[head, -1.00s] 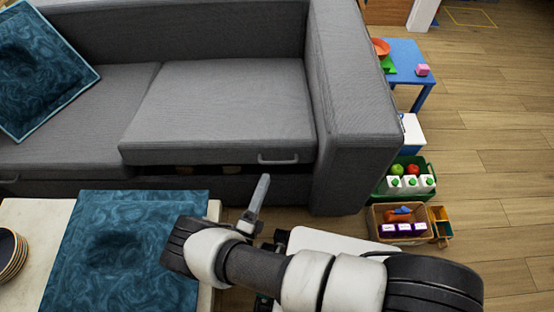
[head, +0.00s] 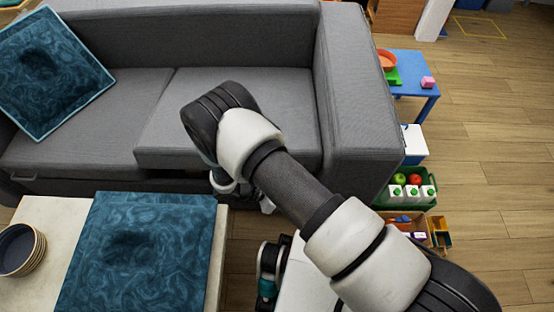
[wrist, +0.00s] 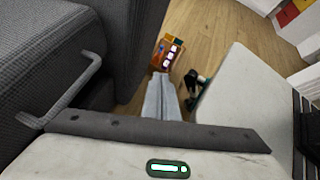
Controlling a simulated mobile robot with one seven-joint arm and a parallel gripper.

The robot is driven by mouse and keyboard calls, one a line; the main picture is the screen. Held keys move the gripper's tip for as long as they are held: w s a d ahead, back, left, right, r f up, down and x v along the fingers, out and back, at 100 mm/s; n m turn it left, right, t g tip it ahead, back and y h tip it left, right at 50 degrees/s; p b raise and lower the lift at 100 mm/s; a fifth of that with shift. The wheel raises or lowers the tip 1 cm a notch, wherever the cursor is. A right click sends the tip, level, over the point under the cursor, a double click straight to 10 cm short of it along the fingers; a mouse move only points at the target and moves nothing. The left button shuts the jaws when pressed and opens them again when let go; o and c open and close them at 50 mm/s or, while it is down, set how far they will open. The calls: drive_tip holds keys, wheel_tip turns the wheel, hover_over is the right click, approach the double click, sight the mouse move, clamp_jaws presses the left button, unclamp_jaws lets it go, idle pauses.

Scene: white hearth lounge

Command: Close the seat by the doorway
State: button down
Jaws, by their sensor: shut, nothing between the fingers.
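The seat by the doorway is the right seat (head: 285,95) of the grey sofa, beside its right armrest. Its front edge stands over a dark strip at the left corner; my arm hides much of the front. In the wrist view the seat front (wrist: 35,50) fills the left side, with its grey bar handle (wrist: 80,92) left of my fingers. My gripper (wrist: 160,80) is shut and empty, apart from the handle.
A pale low table (head: 35,215) with a teal cushion (head: 135,250) and stacked bowls (head: 20,250) stands in front of the sofa. The armrest (head: 365,120) bounds the seat on the right. A green crate (head: 412,205) and blue table (head: 410,72) stand beyond it; open floor lies right.

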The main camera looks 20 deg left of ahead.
drive_tip(key=w+a+r+m+g+y+p, duration=0.2)
drive_tip(key=w+a+r+m+y, duration=0.25)
drive_tip(key=r+m, duration=0.5)
drive_tip(key=w+a+r+m+g+y+p, duration=0.15)
drive_tip(key=w+a+r+m+y, duration=0.35)
drive_tip(key=m, duration=0.8)
drive_tip(key=shift+y, duration=0.55)
drive_tip(key=shift+s+f+b, duration=0.15)
drive_tip(key=shift+f+b, duration=0.15)
drive_tip(key=shift+f, duration=1.8)
drive_tip(key=shift+s+f+b, duration=0.2)
drive_tip(key=shift+f+b, duration=0.05)
drive_tip(key=shift+f, duration=1.8)
drive_tip(key=shift+s+f+b, duration=0.15)
drive_tip(key=shift+f+b, duration=0.15)
drive_tip(key=shift+f, duration=1.8)
